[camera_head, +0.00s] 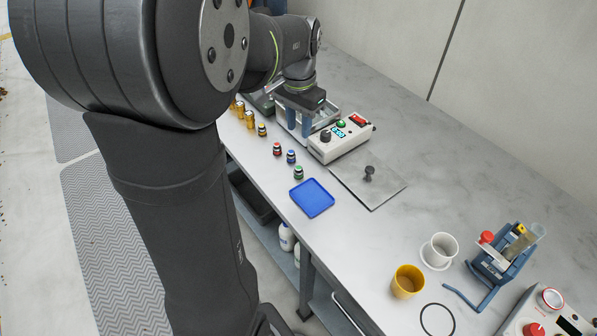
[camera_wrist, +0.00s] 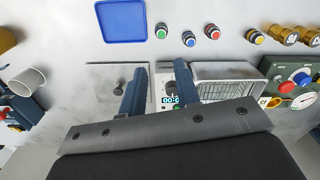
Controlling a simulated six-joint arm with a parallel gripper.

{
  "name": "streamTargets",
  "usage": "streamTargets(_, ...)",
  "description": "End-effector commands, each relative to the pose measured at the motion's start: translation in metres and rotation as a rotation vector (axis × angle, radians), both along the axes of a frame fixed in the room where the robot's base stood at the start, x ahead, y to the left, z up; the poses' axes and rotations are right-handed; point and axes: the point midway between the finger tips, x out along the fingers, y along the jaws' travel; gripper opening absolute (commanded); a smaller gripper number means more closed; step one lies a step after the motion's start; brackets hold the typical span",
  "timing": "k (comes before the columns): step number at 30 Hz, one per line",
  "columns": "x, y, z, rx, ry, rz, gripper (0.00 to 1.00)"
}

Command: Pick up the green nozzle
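The green nozzle (camera_head: 299,173) is a small dark piece with a green top, standing on the bench just behind the blue tray (camera_head: 312,198). It also shows in the wrist view (camera_wrist: 161,31), right of the blue tray (camera_wrist: 124,21). My gripper (camera_head: 298,125) is above the control box and the wire basket, apart from the nozzle. In the wrist view my gripper (camera_wrist: 160,68) has its two fingers spread wide with nothing between them, and the nozzle lies beyond the fingertips.
Blue (camera_head: 291,156), red (camera_head: 277,149) and yellow (camera_head: 262,130) nozzles stand in a row with brass fittings (camera_head: 249,119). A white control box (camera_head: 341,138) and a metal plate with a dark knob (camera_head: 369,173) lie to the right. A yellow cup (camera_head: 407,282) and white cup (camera_head: 440,249) stand nearer.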

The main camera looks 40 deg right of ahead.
Motion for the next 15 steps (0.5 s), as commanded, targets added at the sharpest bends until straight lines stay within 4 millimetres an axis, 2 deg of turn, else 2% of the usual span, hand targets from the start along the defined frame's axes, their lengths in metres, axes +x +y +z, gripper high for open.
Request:
streamTargets(9, 0.0, 0.001, -0.07, 0.005, 0.004, 0.003, 0.29)
streamTargets(15, 0.0, 0.0, -0.101, 0.003, 0.002, 0.004, 0.29)
